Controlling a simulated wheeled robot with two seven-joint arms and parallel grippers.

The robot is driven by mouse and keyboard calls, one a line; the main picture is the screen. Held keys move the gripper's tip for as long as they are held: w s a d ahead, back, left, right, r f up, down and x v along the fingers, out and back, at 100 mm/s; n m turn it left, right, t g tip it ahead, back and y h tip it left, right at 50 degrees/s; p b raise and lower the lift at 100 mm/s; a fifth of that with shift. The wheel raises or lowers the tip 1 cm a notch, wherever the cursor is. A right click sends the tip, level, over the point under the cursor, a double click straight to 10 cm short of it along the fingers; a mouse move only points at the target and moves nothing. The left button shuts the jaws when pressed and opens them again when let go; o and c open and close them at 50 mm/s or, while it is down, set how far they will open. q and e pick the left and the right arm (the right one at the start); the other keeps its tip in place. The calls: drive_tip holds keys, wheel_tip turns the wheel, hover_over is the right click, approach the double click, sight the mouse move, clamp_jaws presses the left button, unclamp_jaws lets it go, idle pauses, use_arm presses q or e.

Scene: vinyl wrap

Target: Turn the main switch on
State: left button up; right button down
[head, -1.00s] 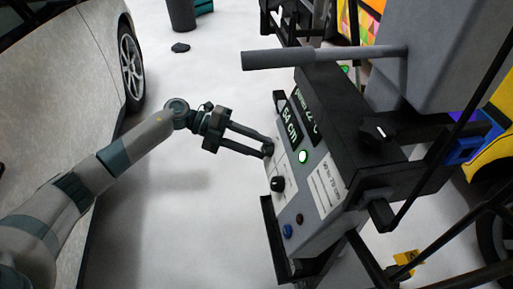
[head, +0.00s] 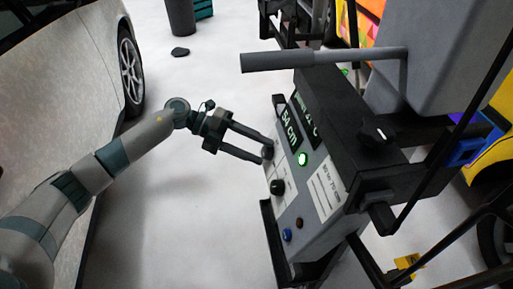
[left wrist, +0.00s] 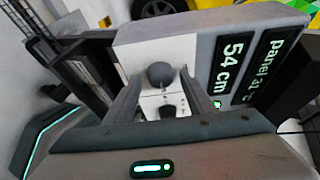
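The control box (head: 312,215) has a sloped grey panel with two lit displays, one reading 54 cm and one a panel temperature. A dark round knob (left wrist: 160,74) sits on a pale plate, with a second black knob (left wrist: 168,111) nearby; the second knob also shows in the head view (head: 277,187). Which one is the main switch I cannot tell. My left gripper (head: 267,152) is at the panel's left edge. Its fingers are apart, one on each side of the round knob, with gaps visible in the left wrist view. My right gripper is out of view.
A green light (head: 302,159) glows on the panel, with a blue button (head: 287,233) lower down. A grey bar (head: 320,58) juts out above the panel. A silver car (head: 75,95) stands at left. The floor between is clear.

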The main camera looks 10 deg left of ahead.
use_arm(q)
drive_tip(key=shift+a, duration=0.1)
drive_tip(key=shift+a+r, duration=0.2)
drive_tip(key=shift+a, duration=0.3)
drive_tip(key=b+v, duration=0.2)
drive_tip(key=v, duration=1.4)
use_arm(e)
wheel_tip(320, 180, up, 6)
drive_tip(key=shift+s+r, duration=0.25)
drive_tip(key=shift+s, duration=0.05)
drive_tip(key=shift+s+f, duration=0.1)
